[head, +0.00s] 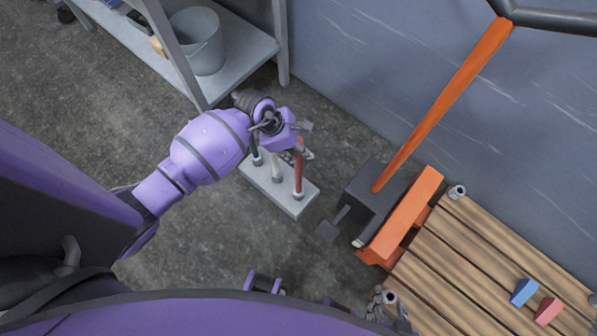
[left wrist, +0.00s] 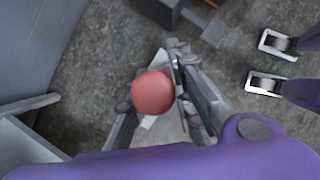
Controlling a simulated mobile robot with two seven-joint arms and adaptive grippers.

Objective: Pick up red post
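The red post (head: 298,175) stands upright on a pale grey base block (head: 293,207), beside a grey post and a dark post. My left gripper (head: 302,140) is at the top of the red post and partly hides it in the head view. In the left wrist view the round red top (left wrist: 153,93) of the post is between the two spread fingers of my left gripper (left wrist: 160,112). The fingers look open around it. My right gripper (head: 389,312) shows only partly at the bottom of the head view, with its fingers apart and nothing seen between them.
A grey shelf (head: 245,50) with a bucket (head: 198,40) stands at the upper left. A pallet truck with an orange handle (head: 440,108) stands right of the base block. A wooden pallet (head: 470,250) holds a blue block (head: 523,292) and a pink block (head: 548,311).

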